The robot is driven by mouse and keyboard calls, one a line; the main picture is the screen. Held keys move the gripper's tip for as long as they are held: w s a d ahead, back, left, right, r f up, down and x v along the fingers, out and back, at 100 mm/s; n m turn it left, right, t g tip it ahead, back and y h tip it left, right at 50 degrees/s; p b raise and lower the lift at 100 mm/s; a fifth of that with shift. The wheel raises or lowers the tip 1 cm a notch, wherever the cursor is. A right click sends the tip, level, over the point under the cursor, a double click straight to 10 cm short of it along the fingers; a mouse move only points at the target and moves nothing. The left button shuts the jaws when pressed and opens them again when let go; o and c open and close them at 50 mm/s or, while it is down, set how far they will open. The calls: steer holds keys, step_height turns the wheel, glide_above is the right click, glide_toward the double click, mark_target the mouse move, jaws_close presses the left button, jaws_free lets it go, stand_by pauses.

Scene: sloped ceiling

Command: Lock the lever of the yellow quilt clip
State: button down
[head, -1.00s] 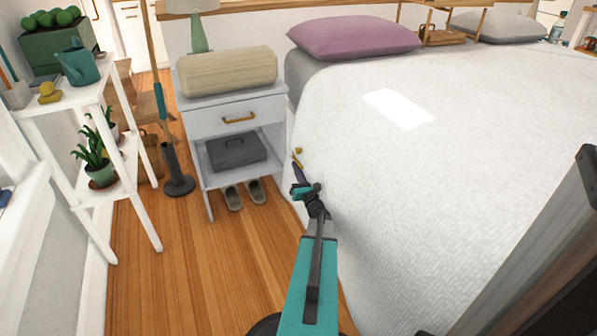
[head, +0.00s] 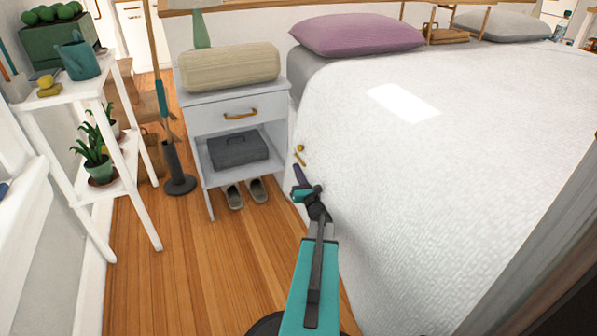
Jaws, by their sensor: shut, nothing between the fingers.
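The yellow quilt clip (head: 300,157) is a small piece on the side of the white quilt (head: 430,190), near the bed's left edge beside the nightstand. It shows as a small knob above a short slanted bar; its lever position is too small to tell. My gripper (head: 296,170) is shut and empty, with its dark tips just below the clip. There seems to be a small gap between the tips and the clip.
A white nightstand (head: 203,118) with a beige bolster (head: 230,66) stands left of the clip. Slippers (head: 245,192) lie under it. A white plant stand (head: 150,225) is farther left. Wooden floor (head: 190,270) is clear between the stand and the bed.

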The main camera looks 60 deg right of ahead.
steer(key=f+p+v, duration=0.1)
steer(key=f+v, duration=0.1)
steer(key=v, duration=0.8)
steer(key=shift+f+p, duration=0.25)
steer(key=shift+p, duration=0.1)
steer(key=shift+w+a, duration=0.1)
stand_by(0.5)
